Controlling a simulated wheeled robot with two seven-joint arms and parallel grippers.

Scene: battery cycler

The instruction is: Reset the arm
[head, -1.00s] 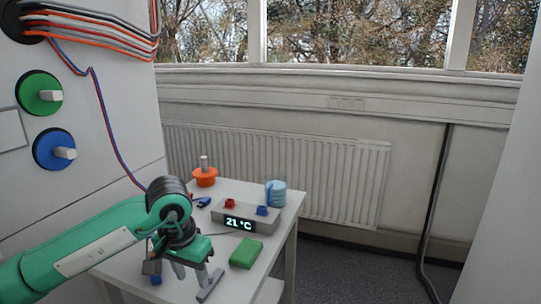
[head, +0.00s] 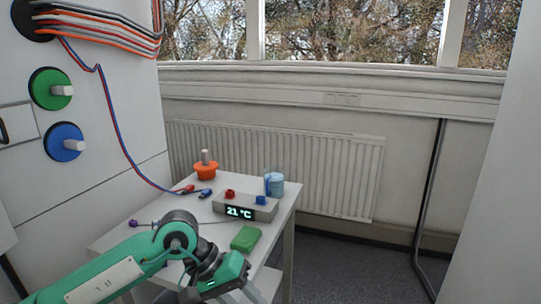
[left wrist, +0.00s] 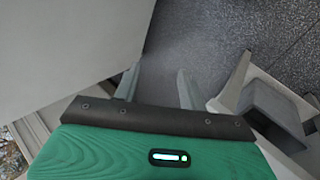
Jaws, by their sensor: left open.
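My left arm (head: 110,282) is green and comes in from the lower left of the head view. Its gripper shows at the bottom of that view, low in front of the white table (head: 284,207); its fingertips are cut off or hidden there. In the left wrist view my left gripper (left wrist: 156,84) has two grey fingers spread apart with nothing between them. The dark speckled floor (left wrist: 210,35) lies beyond them. My right gripper is in neither view.
The table holds a temperature display box (head: 239,212), a green block (head: 245,239), an orange pot (head: 206,171) and a blue cylinder (head: 275,186). Green (head: 48,89) and blue (head: 62,143) knobs are on the left cabinet. Floor right of the table is clear.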

